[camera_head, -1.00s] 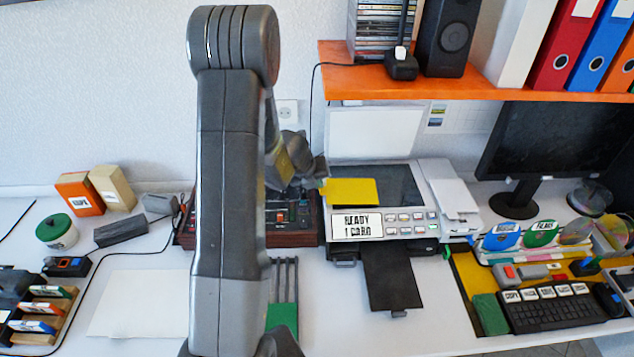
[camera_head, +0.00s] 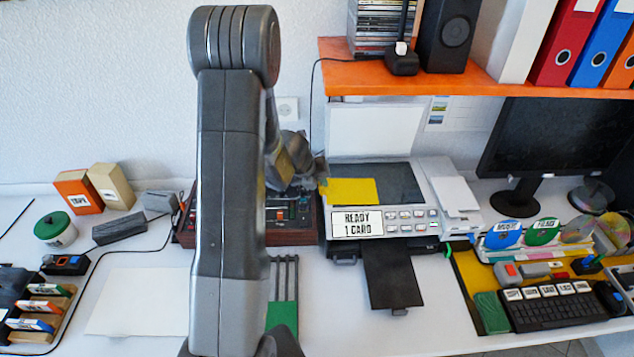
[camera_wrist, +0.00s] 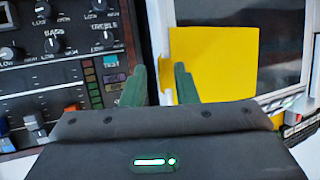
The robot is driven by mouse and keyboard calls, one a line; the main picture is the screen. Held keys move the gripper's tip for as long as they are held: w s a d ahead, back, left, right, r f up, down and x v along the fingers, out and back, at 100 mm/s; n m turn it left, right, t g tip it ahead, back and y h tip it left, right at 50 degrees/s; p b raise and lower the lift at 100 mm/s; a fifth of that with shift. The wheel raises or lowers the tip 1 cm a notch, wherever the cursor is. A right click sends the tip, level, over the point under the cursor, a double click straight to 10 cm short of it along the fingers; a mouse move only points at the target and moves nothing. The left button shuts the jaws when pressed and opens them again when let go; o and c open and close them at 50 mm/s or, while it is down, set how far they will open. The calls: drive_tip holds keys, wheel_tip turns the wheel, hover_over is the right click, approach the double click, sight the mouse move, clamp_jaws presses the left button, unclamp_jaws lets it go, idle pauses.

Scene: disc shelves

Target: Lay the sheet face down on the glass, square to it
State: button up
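The sheet (camera_head: 350,191) is plain yellow on its upper side, with no print showing. It lies on the near left part of the scanner's dark glass (camera_head: 402,182), its edges looking roughly in line with the glass. The wrist view shows the sheet (camera_wrist: 222,62) with its left side by the pale scanner frame; the dark glass (camera_wrist: 280,50) shows beyond its right side. My gripper (camera_wrist: 162,74) has its two green fingers apart, with a gap between them, at the sheet's left edge. The right finger overlaps the sheet in the picture; whether it touches is unclear. The underside is hidden.
The raised white lid (camera_head: 375,130) stands behind the glass. A control panel with a READY 1 CARD display (camera_head: 357,224) lies in front. A mixer with knobs (camera_wrist: 60,60) stands close on the left. An orange shelf (camera_head: 480,83) hangs above.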

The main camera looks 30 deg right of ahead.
drive_tip(key=p+v, duration=0.4)
drive_tip(key=v, duration=0.9)
drive_tip(key=shift+s+a+r, duration=0.15)
drive_tip(key=shift+a+r, duration=0.1)
drive_tip(key=shift+r, duration=0.05)
drive_tip(key=b+x, duration=0.3)
drive_tip(key=x, duration=1)
drive_tip(key=shift+d, duration=0.3)
drive_tip(key=shift+a+f+b, duration=0.1)
drive_tip(key=shift+b, duration=0.3)
